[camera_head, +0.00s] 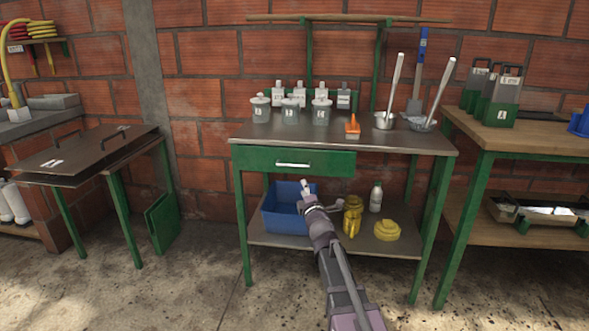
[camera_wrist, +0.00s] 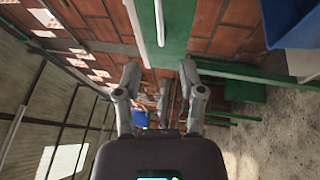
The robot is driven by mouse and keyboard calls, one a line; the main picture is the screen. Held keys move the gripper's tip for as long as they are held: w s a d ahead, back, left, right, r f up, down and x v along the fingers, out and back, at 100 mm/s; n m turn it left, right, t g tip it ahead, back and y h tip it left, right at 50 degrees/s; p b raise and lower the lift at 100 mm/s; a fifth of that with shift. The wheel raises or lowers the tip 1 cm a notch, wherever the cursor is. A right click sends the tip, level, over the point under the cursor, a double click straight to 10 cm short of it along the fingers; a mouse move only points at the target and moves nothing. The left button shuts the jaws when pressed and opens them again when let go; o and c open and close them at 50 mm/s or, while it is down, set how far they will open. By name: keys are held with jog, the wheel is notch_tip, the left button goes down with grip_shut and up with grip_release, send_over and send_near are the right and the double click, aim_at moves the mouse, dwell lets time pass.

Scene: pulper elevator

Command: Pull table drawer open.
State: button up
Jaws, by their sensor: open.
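The green table drawer (camera_head: 330,162) sits under the left part of the metal tabletop and looks shut, its front in line with the frame. Its white bar handle (camera_head: 293,164) runs horizontally across the front. My gripper (camera_head: 306,187) is below the handle, overlapping the blue bin in the head view. In the wrist view, my gripper (camera_wrist: 160,73) is open and empty. The drawer front (camera_wrist: 180,30) and handle (camera_wrist: 160,22) show there at the top, turned upright. The handle lies beyond the fingertips, roughly between them, and appears apart from both fingers.
The tabletop (camera_head: 395,140) holds labelled cups, bottles, an orange brush and pots with utensils. A blue bin (camera_head: 278,212), yellow items (camera_head: 387,231) and a white bottle (camera_head: 376,197) stand on the lower shelf (camera_head: 262,239). A wooden table (camera_head: 530,140) is at right. The floor at left front is clear.

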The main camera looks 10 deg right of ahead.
aim_at(294, 166)
jog(key=p+x, duration=0.2)
jog(key=x, duration=1.2)
jog(key=shift+s, duration=0.1)
grip_shut()
